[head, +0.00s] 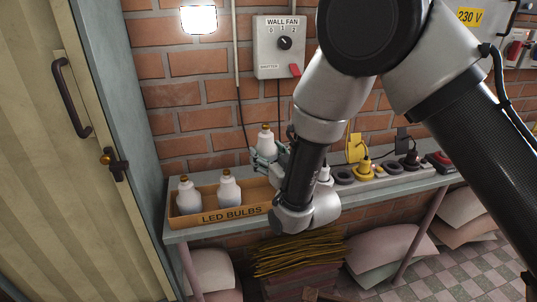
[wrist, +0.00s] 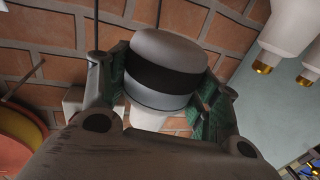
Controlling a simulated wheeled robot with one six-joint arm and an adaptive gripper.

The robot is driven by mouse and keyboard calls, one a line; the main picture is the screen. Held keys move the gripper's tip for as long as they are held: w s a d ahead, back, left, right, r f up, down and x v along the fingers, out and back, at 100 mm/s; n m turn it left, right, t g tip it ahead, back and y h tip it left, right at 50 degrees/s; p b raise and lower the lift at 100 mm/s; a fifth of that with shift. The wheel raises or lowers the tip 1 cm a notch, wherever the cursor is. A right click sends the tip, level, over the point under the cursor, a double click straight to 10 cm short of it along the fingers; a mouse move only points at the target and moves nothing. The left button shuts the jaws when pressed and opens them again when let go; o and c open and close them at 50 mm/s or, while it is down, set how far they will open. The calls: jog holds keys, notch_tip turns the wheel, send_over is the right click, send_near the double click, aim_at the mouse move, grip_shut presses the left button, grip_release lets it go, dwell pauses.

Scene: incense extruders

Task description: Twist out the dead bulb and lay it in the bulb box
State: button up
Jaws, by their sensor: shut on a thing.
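My gripper (head: 266,156) is shut on a bulb (head: 265,136), white with a gold cap pointing up. In the wrist view the bulb (wrist: 166,65) sits between both fingers; its pale grey end and black band show, and its cap is hidden. The gripper holds it upright near the right part of the bulb box (head: 207,219), apparently above or behind it. The wooden box is marked "LED BULBS" and stands on the shelf. Two other white bulbs, one at far left (head: 188,196) and one beside it (head: 229,188), stand in its left part, caps up.
The box stands on a narrow grey shelf (head: 182,237) against a brick wall. A wall fan switch (head: 280,45) and a glowing square light (head: 198,19) are above. A door (head: 55,150) is at left.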

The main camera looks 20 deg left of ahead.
jog(key=shift+f, duration=4.95)
jog(key=o, duration=1)
